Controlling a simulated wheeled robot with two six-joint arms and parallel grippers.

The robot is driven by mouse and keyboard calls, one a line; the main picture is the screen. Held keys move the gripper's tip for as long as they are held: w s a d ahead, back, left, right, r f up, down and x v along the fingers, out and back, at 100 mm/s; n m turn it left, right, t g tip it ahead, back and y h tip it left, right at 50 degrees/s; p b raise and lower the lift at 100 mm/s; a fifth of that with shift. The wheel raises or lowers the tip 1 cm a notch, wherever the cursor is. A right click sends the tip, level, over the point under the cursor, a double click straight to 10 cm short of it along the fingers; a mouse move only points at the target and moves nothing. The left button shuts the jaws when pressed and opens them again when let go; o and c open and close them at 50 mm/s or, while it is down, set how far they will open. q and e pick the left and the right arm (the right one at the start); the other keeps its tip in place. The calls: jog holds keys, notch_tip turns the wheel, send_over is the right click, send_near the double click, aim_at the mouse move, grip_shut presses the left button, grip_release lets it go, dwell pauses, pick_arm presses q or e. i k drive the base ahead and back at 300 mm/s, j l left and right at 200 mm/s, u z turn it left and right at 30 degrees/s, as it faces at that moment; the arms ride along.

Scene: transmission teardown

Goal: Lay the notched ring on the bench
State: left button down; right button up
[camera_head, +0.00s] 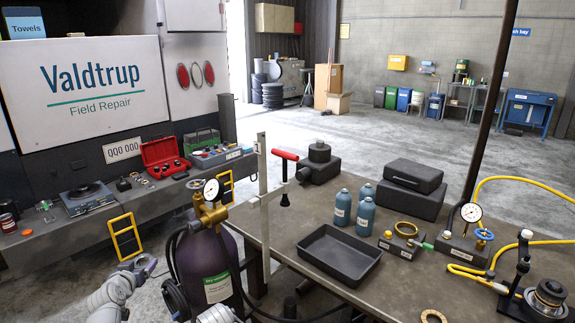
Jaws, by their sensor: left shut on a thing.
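My left gripper (146,263) shows at the lower left, at the end of my pale grey arm. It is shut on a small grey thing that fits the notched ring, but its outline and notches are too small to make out. It is left of the bench (320,220), over the floor and apart from the bench top. A flat tan ring (434,316) lies at the bench's near edge, partly cut off by the frame. Another pale part of mine shows at the bottom edge. My right gripper is not in view.
A purple gas cylinder (208,262) with a gauge and a tall grey stand (264,210) are between my left gripper and the bench. A black tray (327,254), blue bottles (365,215) and a gauge block (461,247) occupy the bench. Bare bench shows right of the tray.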

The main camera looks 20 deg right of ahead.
aim_at(408, 282)
jog(key=k+l+z, duration=0.55)
jog(key=l+z, duration=0.15)
jog(key=l, duration=0.2)
jog(key=l+z, duration=0.5)
jog(key=z, duration=0.2)
